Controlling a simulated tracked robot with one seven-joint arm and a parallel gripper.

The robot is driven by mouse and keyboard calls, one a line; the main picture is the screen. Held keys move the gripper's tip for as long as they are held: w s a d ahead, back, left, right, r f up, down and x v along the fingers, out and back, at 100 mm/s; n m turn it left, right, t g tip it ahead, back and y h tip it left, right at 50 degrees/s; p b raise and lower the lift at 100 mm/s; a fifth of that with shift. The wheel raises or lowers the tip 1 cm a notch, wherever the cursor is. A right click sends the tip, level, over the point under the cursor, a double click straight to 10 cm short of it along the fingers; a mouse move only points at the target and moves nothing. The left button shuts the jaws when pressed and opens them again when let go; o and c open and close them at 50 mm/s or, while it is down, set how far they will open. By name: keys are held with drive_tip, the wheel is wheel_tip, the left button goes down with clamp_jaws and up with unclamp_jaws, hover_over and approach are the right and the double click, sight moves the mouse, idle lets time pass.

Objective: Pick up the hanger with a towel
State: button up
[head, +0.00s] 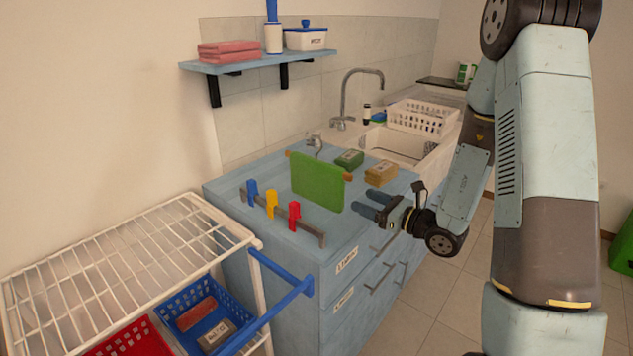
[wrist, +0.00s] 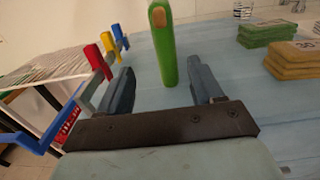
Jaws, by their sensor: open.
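A green towel (head: 317,184) hangs over a wooden bar, the hanger (head: 347,177), above the blue counter (head: 247,178). In the wrist view the towel (wrist: 164,55) is seen edge-on, with the hanger's round wooden end (wrist: 158,16) facing me. My gripper (head: 370,205) is open and empty, to the right of the towel and pointing at it. In the wrist view the fingers of my gripper (wrist: 163,88) stand apart, with the towel beyond and between them in the picture. I see no contact with it.
A rail with blue, yellow and red clips (head: 271,204) stands left of the towel. Green (head: 349,158) and yellow (head: 381,172) stacks lie behind and right. A tap (head: 345,100) and sink are farther back. A white wire cart (head: 130,270) is at the lower left.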

sight(343, 192)
drive_tip(key=x, duration=0.8)
drive_tip(key=shift+w+f, duration=0.2)
drive_tip(key=shift+w, duration=0.2)
drive_tip(key=shift+x, duration=2.65)
drive_tip(key=shift+d+f, duration=0.1)
drive_tip(key=shift+f, duration=0.05)
drive_tip(key=c, duration=1.2)
